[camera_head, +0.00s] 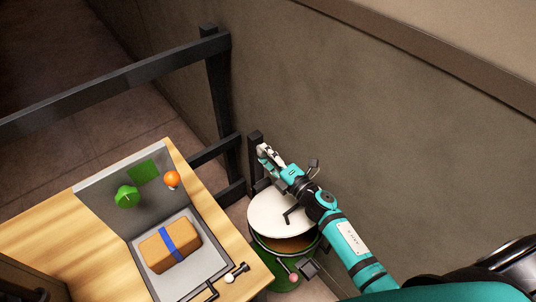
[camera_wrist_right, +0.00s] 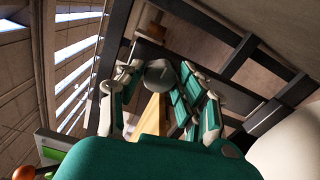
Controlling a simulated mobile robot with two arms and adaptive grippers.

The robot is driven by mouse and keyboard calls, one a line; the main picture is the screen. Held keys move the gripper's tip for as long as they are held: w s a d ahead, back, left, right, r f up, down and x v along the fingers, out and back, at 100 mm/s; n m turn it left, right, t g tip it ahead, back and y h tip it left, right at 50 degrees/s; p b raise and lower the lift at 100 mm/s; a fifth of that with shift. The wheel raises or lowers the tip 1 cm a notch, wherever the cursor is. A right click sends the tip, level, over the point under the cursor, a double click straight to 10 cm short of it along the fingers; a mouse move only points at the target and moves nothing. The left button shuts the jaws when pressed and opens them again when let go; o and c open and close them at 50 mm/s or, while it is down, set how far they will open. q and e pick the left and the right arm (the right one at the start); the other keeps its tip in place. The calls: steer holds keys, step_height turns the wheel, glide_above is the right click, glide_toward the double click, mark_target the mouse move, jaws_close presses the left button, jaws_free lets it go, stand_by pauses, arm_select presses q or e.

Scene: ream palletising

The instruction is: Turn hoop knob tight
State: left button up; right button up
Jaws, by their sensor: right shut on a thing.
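My right gripper (camera_head: 266,153) reaches in from the lower right, over the far side of a drum with a round white lid (camera_head: 268,212). In the right wrist view, its two fingers (camera_wrist_right: 160,95) are closed around a rounded grey knob (camera_wrist_right: 159,73). I take this for the hoop knob. In the head view the fingers and arm cover the knob, so I cannot tell how tight it is. My left gripper is not in view.
A wooden table (camera_head: 40,235) at left holds a tray with a brown pack (camera_head: 158,254) strapped in blue. A grey panel behind it carries a green knob (camera_head: 127,196) and an orange knob (camera_head: 172,179). Dark rails (camera_head: 115,82) and a wall (camera_head: 360,110) bound the space.

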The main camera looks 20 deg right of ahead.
steer(key=o, duration=1.1)
steer(key=shift+o, duration=0.2)
steer(key=v, duration=1.2)
